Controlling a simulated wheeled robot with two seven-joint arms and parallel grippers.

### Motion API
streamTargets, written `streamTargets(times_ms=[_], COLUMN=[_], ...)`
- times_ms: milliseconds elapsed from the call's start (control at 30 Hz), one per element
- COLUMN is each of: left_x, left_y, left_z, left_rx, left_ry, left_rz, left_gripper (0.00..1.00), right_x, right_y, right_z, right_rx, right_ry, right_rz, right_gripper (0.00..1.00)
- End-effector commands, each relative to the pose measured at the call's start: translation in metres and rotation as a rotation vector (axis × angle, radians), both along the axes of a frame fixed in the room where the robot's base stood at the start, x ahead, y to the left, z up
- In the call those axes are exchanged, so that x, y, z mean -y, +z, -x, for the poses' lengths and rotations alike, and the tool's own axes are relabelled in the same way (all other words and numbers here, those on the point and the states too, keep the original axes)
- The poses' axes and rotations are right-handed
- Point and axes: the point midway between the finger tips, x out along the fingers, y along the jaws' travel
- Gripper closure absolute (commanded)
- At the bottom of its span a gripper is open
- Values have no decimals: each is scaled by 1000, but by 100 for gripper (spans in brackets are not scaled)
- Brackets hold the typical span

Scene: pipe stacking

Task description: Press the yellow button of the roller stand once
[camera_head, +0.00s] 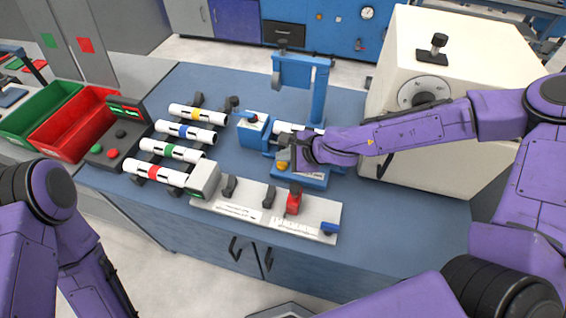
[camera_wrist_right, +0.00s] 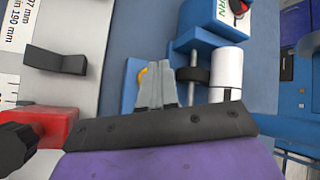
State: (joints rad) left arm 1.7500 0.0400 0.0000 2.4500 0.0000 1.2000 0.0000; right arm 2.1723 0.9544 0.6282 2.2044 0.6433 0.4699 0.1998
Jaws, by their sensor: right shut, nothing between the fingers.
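The blue roller stand (camera_head: 313,183) is near the middle of the bench, with a white pipe (camera_head: 290,128) on it. Its yellow button (camera_head: 282,167) shows just below the fingertips of my right gripper (camera_head: 284,156). In the right wrist view the closed grey fingers (camera_wrist_right: 156,84) are empty and cover part of the yellow button (camera_wrist_right: 142,76), leaving only its left edge visible. I cannot tell whether the fingertips touch it. The white pipe (camera_wrist_right: 228,72) lies to the right, beside a black roller (camera_wrist_right: 193,76). My left arm shows at the lower left, its gripper out of view.
Several white pipes with coloured bands lie on the rack (camera_head: 172,149) to the left. A grey measuring fixture with a red clamp (camera_head: 294,199) lies in front of the stand. A large cream machine (camera_head: 455,65) stands to the right. Red (camera_head: 74,128) and green (camera_head: 36,112) bins are far left.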

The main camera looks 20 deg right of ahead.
Motion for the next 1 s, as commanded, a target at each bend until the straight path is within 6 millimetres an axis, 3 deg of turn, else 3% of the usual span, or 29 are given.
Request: streamTargets(times_ms=[1000], left_x=[0], left_y=[-6], left_z=[0], left_rx=[0], left_ry=[0], left_rz=[0], left_gripper=[57], right_x=[0], right_y=[-9], right_z=[-1], right_rx=[0], right_ry=[1], right_rz=[1], right_gripper=[100])
